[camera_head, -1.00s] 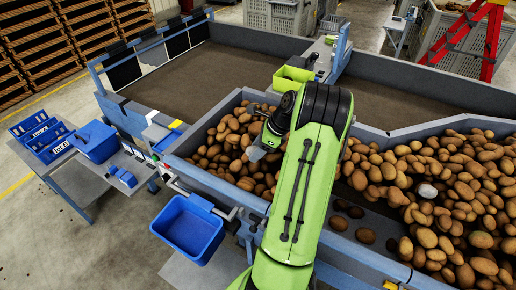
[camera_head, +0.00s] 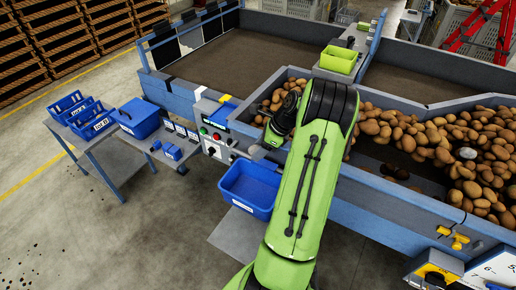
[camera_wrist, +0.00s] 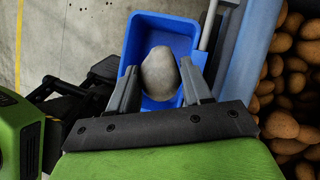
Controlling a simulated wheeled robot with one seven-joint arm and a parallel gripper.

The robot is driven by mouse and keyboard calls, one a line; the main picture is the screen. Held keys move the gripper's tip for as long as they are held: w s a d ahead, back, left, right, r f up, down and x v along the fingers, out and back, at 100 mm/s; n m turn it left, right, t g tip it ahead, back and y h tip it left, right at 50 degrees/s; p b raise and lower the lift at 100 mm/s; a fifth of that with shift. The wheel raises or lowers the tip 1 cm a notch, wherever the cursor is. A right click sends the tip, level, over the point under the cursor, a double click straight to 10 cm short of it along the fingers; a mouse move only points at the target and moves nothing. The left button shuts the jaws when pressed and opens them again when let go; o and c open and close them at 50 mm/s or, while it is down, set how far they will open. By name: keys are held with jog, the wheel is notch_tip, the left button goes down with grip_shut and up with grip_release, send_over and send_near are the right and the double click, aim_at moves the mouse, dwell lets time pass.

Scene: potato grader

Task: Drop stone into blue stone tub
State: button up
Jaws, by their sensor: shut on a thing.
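A pale grey stone (camera_wrist: 160,76) is held between the two fingers of my gripper (camera_wrist: 158,70) in the wrist view. The blue stone tub (camera_wrist: 133,38) lies below and behind the stone there, and the stone appears over the tub's opening. In the head view the blue tub (camera_head: 250,208) hangs at the near side of the grader and looks empty. The held stone cannot be made out there.
Potatoes fill the grader bed (camera_head: 385,130), with another whitish stone (camera_head: 467,153) among them. A lime-green bin (camera_head: 338,60) stands at the back. A side table holds blue bins (camera_head: 138,117). A control box (camera_head: 212,137) stands left of the tub.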

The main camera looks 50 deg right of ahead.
notch_tip(320, 180, down, 5)
jog(key=b, duration=0.5)
jog(key=shift+w+a+r, duration=0.1)
jog(key=shift+a+r, duration=0.05)
jog(key=o, duration=1.2)
jog(key=p+v, duration=0.5)
jog(key=v, duration=1)
jog(key=shift+s+r, duration=0.25)
jog(key=shift+r, duration=0.05)
jog(key=shift+w, duration=0.1)
